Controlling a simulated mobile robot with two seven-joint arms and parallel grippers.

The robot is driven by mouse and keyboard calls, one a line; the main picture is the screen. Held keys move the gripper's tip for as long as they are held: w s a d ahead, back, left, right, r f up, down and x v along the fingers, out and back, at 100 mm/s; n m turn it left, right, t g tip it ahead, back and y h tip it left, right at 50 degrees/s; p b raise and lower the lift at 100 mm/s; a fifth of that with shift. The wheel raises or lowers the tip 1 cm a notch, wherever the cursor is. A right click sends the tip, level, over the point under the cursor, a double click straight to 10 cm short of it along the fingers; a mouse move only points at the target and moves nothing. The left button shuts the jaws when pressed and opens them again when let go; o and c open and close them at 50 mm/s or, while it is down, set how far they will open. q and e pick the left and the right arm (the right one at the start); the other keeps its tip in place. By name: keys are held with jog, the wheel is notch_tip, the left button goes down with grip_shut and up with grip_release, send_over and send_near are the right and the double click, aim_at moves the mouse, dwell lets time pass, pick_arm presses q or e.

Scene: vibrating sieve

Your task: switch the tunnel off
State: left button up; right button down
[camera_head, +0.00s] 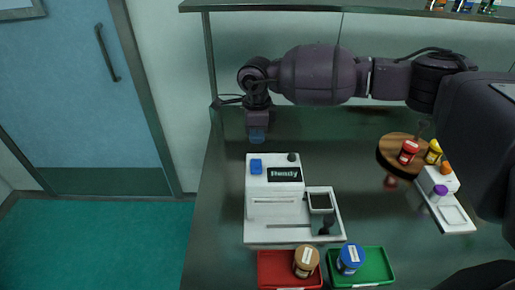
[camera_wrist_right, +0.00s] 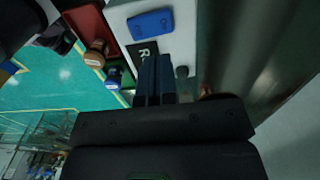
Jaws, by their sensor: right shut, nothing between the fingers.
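The white machine (camera_head: 272,209) stands on the dark bench, with a lit display (camera_head: 284,174) on its top. A blue rocker switch (camera_head: 256,166) sits at its back left corner and a black knob (camera_head: 292,157) at its back right. My right gripper (camera_head: 257,137) is shut and empty, pointing down behind the machine, apart from the blue switch. In the right wrist view its fingers (camera_wrist_right: 155,60) partly cover the display (camera_wrist_right: 142,47); the blue switch (camera_wrist_right: 150,23) lies beyond the fingertips and the knob (camera_wrist_right: 182,72) beside them. My left gripper is not in view.
A red tray (camera_head: 263,278) with a brown-capped jar (camera_head: 306,262) and a green tray (camera_head: 376,264) with a blue-capped jar (camera_head: 350,258) stand in front. A round wooden board (camera_head: 391,164) with jars and a white device (camera_head: 456,217) are at right. A shelf (camera_head: 300,5) runs above.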

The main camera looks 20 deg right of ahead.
notch_tip(320, 180, up, 7)
jog(key=w, duration=0.1)
jog(key=shift+r+b, duration=0.2)
jog(key=shift+b, duration=0.1)
jog(key=shift+w+d, duration=0.1)
